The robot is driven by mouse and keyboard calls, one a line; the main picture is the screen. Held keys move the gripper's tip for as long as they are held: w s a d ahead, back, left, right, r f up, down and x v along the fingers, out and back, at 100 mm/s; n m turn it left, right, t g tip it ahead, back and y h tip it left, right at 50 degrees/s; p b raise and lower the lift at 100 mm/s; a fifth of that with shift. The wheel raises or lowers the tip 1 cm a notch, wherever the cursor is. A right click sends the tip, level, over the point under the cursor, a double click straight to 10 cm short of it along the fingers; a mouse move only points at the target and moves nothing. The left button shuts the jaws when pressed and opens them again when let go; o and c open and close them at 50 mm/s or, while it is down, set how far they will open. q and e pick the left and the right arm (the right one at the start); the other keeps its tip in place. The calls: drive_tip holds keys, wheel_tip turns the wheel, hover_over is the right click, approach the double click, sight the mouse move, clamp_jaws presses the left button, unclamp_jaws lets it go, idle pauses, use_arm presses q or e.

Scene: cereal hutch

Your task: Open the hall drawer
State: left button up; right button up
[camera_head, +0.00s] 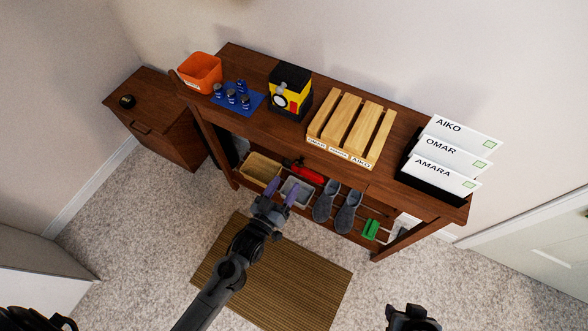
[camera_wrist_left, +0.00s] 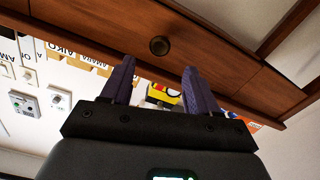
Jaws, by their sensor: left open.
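The wooden hall table (camera_head: 392,178) stands against the wall in the head view. Its drawer front (camera_wrist_left: 110,30) fills the upper part of the left wrist view, with a round dark knob (camera_wrist_left: 159,46) in it. The front looks flush with the table, so the drawer appears shut. My left gripper (camera_head: 275,192) is open and empty in front of the table. In the left wrist view its purple fingers (camera_wrist_left: 157,80) point toward the knob, one on either side of it, and the knob lies beyond the tips. Part of my right gripper (camera_head: 410,318) shows at the bottom edge; its jaws are unclear.
On the table stand an orange bin (camera_head: 200,71), a blue mat (camera_head: 250,98), a yellow-black box (camera_head: 290,92), a slatted wooden rack (camera_head: 350,125) and name cards (camera_head: 455,153). Bins and shoes (camera_head: 347,212) fill the lower shelf. A low cabinet (camera_head: 160,115) stands left; a brown mat (camera_head: 300,280) lies in front.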

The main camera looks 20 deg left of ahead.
sight(297, 165)
use_arm(q)
drive_tip(key=w, duration=0.2)
drive_tip(key=w+b, duration=0.1)
drive_tip(key=w, duration=0.4)
drive_tip(key=shift+d, duration=0.35)
clamp_jaws()
